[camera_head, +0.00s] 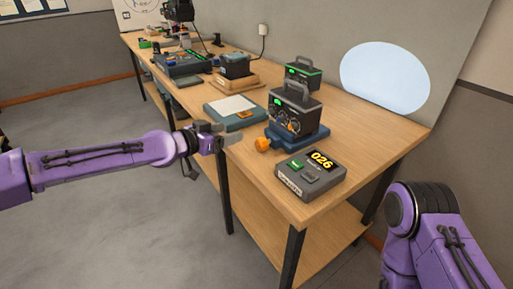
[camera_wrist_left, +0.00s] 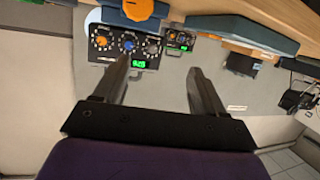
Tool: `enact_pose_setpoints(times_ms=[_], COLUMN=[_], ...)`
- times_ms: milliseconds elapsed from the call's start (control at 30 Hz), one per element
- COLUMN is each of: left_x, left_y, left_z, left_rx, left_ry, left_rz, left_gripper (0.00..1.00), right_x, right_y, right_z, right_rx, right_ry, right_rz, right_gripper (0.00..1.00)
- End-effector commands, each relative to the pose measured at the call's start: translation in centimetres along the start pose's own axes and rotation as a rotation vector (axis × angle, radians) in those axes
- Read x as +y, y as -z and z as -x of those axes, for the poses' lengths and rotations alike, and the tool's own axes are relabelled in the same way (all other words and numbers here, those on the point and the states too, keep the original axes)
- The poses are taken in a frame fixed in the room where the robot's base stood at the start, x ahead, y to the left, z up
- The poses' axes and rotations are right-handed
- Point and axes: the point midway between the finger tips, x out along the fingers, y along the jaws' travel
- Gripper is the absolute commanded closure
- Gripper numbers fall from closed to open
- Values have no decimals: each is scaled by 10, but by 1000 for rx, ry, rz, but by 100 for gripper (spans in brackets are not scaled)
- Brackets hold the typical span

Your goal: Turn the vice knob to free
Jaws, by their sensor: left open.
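The orange vice knob (camera_head: 262,144) sticks out from the near-left end of the blue vice (camera_head: 294,137) on the wooden bench. It also shows at the top edge of the left wrist view (camera_wrist_left: 138,9), partly cut off. A dark box with a handle and dials (camera_head: 294,112) stands in the vice; its dials and green display also show in the left wrist view (camera_wrist_left: 112,57). My left gripper (camera_head: 228,136) is open and empty, to the left of the knob and apart from it, near the bench's front edge. My right gripper is outside the view.
A grey box with a lit "026" display (camera_head: 312,183) sits just right of the knob. A tray with a white sheet (camera_head: 231,109) lies behind my left gripper. A second dark box (camera_head: 303,75) stands farther back. The bench's right end is clear.

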Motion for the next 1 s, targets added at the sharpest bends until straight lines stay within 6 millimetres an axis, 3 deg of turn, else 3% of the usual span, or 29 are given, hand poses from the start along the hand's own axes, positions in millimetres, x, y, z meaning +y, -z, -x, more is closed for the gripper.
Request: enact_pose_setpoints(times_ms=[100,200,700,1000], left_x=[24,28,40,41], left_y=[-21,-26,-39,-41], left_z=[2,0,-92,-102], left_rx=[-106,-125,-124,-123], left_ry=[-122,-153,-150,-149], left_rz=[-187,-278,-284,-284], left_gripper=[29,29,29,29], right_x=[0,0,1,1], right_y=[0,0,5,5], right_z=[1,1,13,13], right_rx=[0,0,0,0], right_ry=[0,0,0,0], right_rz=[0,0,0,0], right_gripper=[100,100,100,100])
